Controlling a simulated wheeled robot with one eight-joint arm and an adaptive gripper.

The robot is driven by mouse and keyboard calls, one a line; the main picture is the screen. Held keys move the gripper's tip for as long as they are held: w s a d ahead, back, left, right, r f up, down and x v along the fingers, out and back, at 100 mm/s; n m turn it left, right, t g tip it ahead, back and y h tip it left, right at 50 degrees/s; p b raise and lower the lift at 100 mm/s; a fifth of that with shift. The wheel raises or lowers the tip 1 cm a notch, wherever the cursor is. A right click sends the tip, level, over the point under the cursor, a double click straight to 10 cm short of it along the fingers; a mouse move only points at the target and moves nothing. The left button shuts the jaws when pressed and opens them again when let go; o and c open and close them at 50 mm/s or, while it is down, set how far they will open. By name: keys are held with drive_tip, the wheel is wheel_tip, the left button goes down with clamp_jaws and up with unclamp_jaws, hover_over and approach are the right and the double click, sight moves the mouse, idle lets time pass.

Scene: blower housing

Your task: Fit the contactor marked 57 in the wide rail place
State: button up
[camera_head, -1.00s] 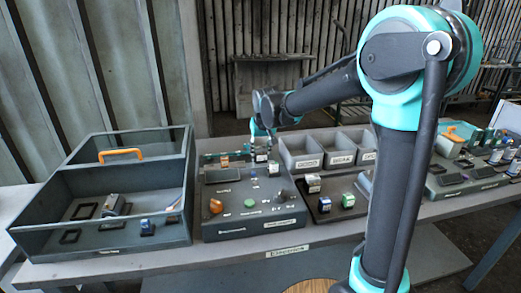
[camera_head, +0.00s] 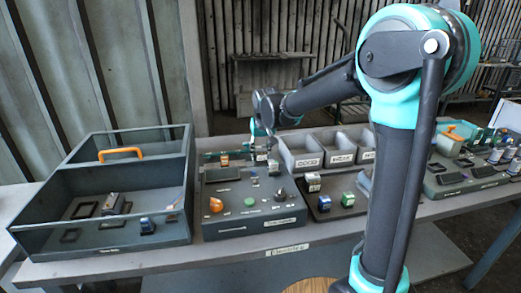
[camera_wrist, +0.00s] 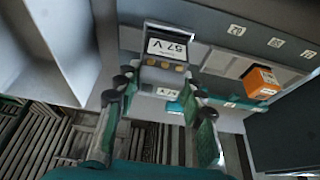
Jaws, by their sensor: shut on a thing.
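The contactor marked 57 (camera_wrist: 166,48) is a grey block with a white "57 V" label and copper-coloured terminals. My gripper (camera_wrist: 158,92) is shut on it in the wrist view, one finger at each side. In the head view my gripper (camera_head: 262,143) is over the back of the control panel (camera_head: 215,228); the contactor is too small to make out there. An orange block (camera_wrist: 260,82) sits on the rail strip to the right in the wrist view, apart from the contactor; it also shows in the head view (camera_head: 224,159). I cannot tell whether the contactor touches the rail.
White labels (camera_wrist: 276,42) line the panel beside the rail. An open dark box (camera_head: 110,247) with an orange handle stands left. Grey bins (camera_head: 304,160) stand behind right.

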drive_tip(key=shift+f, duration=0.6)
drive_tip(key=o, duration=1.1)
drive_tip(key=shift+o, duration=0.2)
drive_tip(key=v, duration=1.2)
drive_tip(key=shift+s, duration=0.1)
